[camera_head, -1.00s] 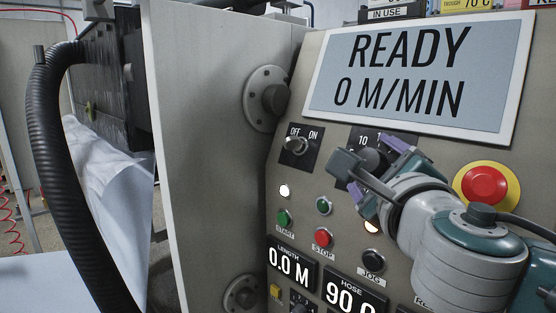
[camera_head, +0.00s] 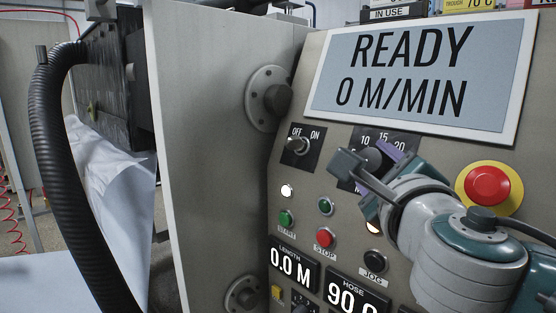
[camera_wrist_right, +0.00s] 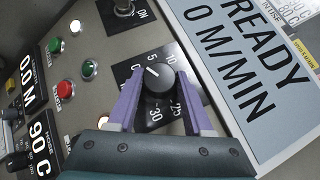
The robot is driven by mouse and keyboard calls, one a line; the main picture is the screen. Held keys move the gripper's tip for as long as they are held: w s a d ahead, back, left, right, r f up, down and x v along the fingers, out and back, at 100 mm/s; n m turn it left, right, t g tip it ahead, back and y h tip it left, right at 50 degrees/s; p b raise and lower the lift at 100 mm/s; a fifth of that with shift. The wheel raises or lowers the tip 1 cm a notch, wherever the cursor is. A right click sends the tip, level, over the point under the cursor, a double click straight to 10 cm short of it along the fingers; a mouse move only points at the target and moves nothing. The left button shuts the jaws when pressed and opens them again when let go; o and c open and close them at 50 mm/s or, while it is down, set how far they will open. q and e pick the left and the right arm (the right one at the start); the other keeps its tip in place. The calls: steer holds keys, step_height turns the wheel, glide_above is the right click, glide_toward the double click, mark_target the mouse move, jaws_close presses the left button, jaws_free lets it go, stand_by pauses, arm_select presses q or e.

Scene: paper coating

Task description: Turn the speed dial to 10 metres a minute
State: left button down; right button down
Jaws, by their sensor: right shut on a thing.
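The speed dial (camera_wrist_right: 158,79) is a black knob on a dark scale plate (camera_wrist_right: 133,72). My right gripper (camera_wrist_right: 160,86) has its purple fingers on either side of the knob and is shut on it. In the wrist view the white pointer line aims up and left, near the 5 side of the scale; its exact mark is hard to read. In the head view the dial (camera_head: 376,160) is partly hidden by my right gripper (camera_head: 368,168). The display (camera_head: 420,78) reads READY and 0 M/MIN. My left gripper is not in view.
An OFF/ON switch (camera_head: 298,145) is left of the dial. Below are a green START button (camera_head: 287,218), a red STOP button (camera_head: 325,237) and a JOG button (camera_head: 373,256). A red emergency button (camera_head: 487,185) on yellow stands close to my right arm.

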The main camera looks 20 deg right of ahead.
steer(key=m+h+b, duration=0.2)
steer(key=shift+a+f+m, duration=0.1)
steer(key=shift+f+m, duration=0.3)
steer(key=m+g+h+b, duration=0.3)
steer(key=m+h+b, duration=0.1)
steer(key=m+b, duration=0.1)
steer(key=m+g+h+b, duration=0.3)
steer(key=m+h+b, duration=0.1)
steer(key=m+b, duration=0.2)
steer(key=w+m+g+h+b, duration=0.1)
steer(key=m+g+h+b, duration=0.2)
steer(key=m+b, duration=0.2)
steer(key=shift+a+f+m+h+b, duration=0.15)
steer(key=shift+m+h+b, duration=0.05)
steer(key=shift+m, duration=0.55)
steer(key=shift+a+f+m+h+b, duration=0.1)
steer(key=shift+a+m+h+b, duration=0.1)
steer(key=shift+m, duration=0.55)
steer(key=shift+r+m+g+h+b, duration=0.15)
steer(key=shift+m+g+h+b, duration=0.15)
steer(key=shift+m+g+b, duration=0.8)
steer(key=shift+r+m+g, duration=0.15)
steer(key=shift+m+g, duration=0.15)
steer(key=shift+d, duration=0.1)
steer(key=shift+c, duration=1.5)
jaws_free()
